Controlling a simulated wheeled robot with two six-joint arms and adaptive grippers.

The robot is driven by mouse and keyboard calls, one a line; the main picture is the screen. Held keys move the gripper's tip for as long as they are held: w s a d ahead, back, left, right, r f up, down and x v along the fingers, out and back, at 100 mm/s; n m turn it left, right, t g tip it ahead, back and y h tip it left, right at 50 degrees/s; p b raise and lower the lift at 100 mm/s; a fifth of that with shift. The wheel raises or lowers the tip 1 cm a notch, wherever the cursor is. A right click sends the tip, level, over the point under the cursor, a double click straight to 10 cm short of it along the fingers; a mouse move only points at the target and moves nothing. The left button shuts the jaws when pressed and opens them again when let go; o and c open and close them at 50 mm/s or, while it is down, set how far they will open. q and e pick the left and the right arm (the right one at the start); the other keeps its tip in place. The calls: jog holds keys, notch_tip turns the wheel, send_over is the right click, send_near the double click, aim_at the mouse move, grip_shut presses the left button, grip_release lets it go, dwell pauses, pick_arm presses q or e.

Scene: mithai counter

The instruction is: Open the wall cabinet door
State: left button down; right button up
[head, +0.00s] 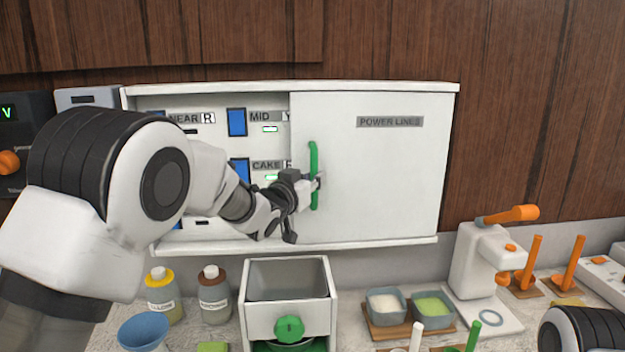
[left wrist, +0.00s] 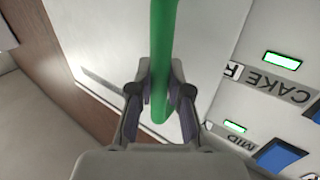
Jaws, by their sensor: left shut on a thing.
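The wall cabinet (head: 448,160) is a white box on the wood wall. Its white door (head: 390,185), labelled POWER LINES, covers the right half; the left half is uncovered and shows labelled panels with blue switches. A green vertical handle (head: 314,160) stands at the door's left edge. My left gripper (head: 314,183) is shut on the handle. In the left wrist view the green handle (left wrist: 162,50) passes between the two fingers of the left gripper (left wrist: 160,95). My left arm hides part of the panels. My right gripper is out of view.
Below the cabinet, the counter holds a white bin with a green knob (head: 289,328), two bottles (head: 215,300), small bowls (head: 433,310) and a white press with an orange lever (head: 510,215). Bare wood wall lies right of the cabinet.

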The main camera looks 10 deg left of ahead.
pick_arm(q)
jog(key=c, duration=1.1)
grip_release()
jog(key=shift+w+a, duration=0.1)
jog(key=shift+w, duration=0.05)
jog(key=v, duration=1.2)
jog(key=shift+f, duration=0.1)
